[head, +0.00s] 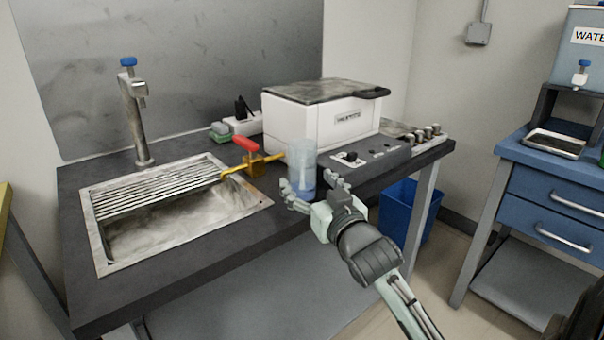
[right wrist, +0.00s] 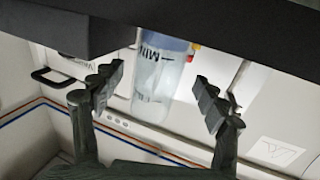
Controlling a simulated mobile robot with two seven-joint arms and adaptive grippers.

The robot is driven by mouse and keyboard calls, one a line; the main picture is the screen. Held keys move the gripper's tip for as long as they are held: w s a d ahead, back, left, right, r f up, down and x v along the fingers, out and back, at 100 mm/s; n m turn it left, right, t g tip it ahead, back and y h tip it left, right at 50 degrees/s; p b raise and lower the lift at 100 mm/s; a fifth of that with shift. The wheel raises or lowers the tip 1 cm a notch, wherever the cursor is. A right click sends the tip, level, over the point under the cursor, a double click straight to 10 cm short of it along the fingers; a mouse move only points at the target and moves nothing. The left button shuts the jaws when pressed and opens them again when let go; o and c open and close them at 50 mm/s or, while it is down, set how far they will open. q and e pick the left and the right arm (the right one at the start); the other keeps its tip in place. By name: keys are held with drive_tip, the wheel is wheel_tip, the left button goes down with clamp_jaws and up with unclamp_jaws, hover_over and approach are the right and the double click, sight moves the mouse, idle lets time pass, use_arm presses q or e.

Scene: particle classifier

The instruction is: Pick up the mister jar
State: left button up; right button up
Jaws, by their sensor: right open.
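My right gripper (head: 312,188) is open, with one finger on each side of the jar in the head view. In the right wrist view its fingers (right wrist: 158,93) stand apart, with the jar between and beyond them and a gap on both sides. Contact is not visible. The jar's base is partly hidden. My left gripper is not in view.
A yellow pipe with a red-handled valve (head: 247,150) stands just left of the jar. The white machine (head: 300,122) and a grey control panel (head: 362,158) are close on the right. A metal sink (head: 170,232) fills the counter's left side. A blue bin (head: 405,210) is below.

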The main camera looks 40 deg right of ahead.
sight(307, 179)
drive_tip(key=x, duration=0.2)
drive_tip(key=shift+w+d+r, duration=0.1)
drive_tip(key=shift+w+d, duration=0.1)
drive_tip(key=shift+w, duration=0.15)
drive_tip(key=shift+w+d, duration=0.1)
drive_tip(key=shift+w, duration=0.3)
drive_tip(key=shift+c, duration=1.1)
drive_tip(key=c, duration=1.1)
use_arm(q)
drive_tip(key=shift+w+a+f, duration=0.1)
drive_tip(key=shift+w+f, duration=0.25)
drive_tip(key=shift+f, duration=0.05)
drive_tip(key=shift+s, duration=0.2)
